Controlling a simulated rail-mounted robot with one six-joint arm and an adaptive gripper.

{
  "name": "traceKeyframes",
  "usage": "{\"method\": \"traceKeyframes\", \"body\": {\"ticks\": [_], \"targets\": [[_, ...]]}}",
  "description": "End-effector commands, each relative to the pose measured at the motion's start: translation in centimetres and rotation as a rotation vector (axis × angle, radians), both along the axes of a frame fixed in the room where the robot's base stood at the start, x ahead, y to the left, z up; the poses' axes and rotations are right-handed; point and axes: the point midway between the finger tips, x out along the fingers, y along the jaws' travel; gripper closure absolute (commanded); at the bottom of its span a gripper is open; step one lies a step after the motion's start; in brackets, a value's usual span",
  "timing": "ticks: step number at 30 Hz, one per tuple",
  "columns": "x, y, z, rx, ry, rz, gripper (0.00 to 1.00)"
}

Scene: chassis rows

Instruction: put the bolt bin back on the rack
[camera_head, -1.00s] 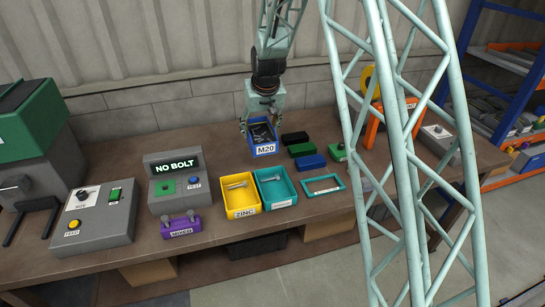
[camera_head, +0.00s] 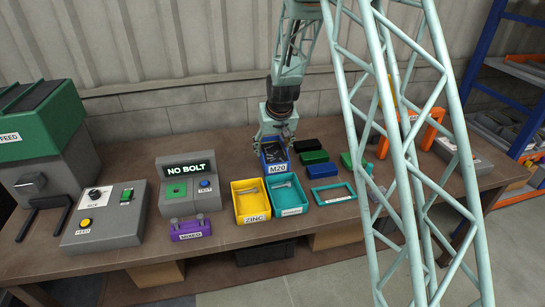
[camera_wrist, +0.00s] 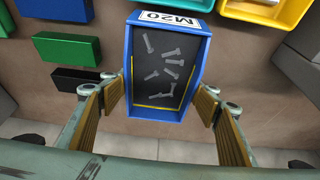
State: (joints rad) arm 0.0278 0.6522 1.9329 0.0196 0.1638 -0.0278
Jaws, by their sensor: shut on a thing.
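The blue bolt bin labelled M20 (camera_head: 277,168) is at the back of the bench, just behind the teal bin (camera_head: 287,197). In the wrist view the bin (camera_wrist: 130,75) holds several grey bolts (camera_wrist: 170,65) on a dark floor. My gripper (camera_head: 275,133) is shut on the bin, with one finger pad against each side wall near its rear end. I cannot tell whether its base touches the bench. The blue-framed rack (camera_head: 493,130) with orange-edged shelves stands at the far right, partly out of frame, and holds grey parts.
A yellow ZINC bin (camera_head: 251,217), a purple MIXED holder (camera_head: 190,230) and a teal frame (camera_head: 333,194) lie in front. Black (camera_head: 305,146), green (camera_head: 314,157) and blue (camera_head: 314,168) blocks sit close right of the held bin. A NO BOLT console (camera_head: 188,187) stands left.

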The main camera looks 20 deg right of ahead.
Motion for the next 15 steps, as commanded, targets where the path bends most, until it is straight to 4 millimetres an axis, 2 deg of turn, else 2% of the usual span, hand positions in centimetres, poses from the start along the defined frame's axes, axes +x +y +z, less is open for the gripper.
{"method": "traceKeyframes", "body": {"ticks": [5, 15], "targets": [[0.0, 0.0, -0.2, 0.0, -0.001, 0.0, 0.63], [0.0, 0.0, -3.2, 0.0, 0.0, 0.001, 0.63]]}}
